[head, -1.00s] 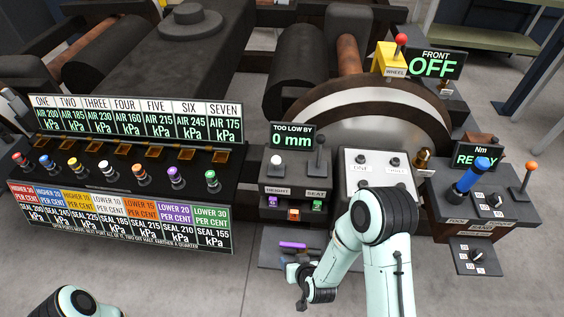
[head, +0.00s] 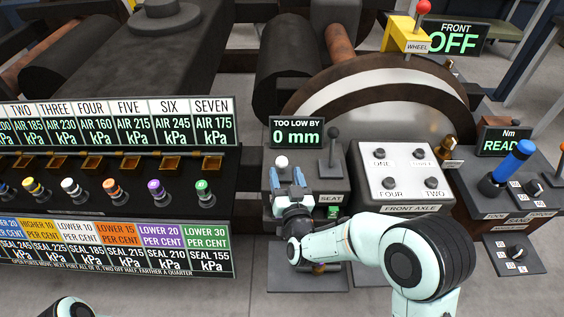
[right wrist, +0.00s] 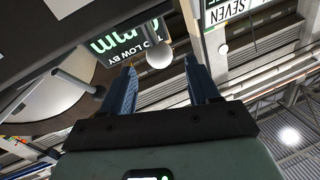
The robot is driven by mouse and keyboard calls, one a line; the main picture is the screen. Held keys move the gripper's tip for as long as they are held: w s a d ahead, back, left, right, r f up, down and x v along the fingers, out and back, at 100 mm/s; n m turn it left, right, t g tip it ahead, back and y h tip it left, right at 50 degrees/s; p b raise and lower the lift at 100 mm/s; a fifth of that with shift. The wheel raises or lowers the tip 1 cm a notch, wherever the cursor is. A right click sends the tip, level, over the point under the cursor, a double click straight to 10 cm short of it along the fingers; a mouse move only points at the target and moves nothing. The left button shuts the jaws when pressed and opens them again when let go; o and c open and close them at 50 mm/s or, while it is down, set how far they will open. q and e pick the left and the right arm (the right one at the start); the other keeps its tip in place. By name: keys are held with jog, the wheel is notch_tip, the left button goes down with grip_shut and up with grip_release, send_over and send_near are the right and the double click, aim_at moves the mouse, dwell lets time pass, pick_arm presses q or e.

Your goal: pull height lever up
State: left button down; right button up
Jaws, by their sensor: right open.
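The height lever has a white ball knob (head: 282,162) and stands on the dark console (head: 330,186) below the "TOO LOW BY 0 mm" display (head: 297,132). My right gripper (head: 286,178) is open, its two blue fingers pointing at the knob from the near side. In the right wrist view the white knob (right wrist: 159,54) shows between and just beyond the fingertips of the gripper (right wrist: 159,68). I cannot tell whether the fingers touch it. The gripper hides the lever's label. Only a piece of my left arm shows at the bottom left; its gripper is out of view.
A dark seat lever (head: 333,145) stands close to the right of the knob. Further right is the white front axle panel (head: 403,185) with several knobs. On the left is the valve panel (head: 205,245) with several coloured knobs. A blue handle (head: 513,160) stands at the right.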

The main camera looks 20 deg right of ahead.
aim_at(283, 166)
pick_arm(q)
jog(key=shift+s+a+f+g+b, duration=0.15)
jog(key=shift+s+f+g+b, duration=0.25)
jog(key=shift+s+f, duration=0.5)
pick_arm(e)
jog(key=w, duration=0.5)
jog(key=shift+w+d, duration=0.25)
jog(key=shift+w, duration=0.1)
pick_arm(q)
jog(key=shift+r, duration=0.1)
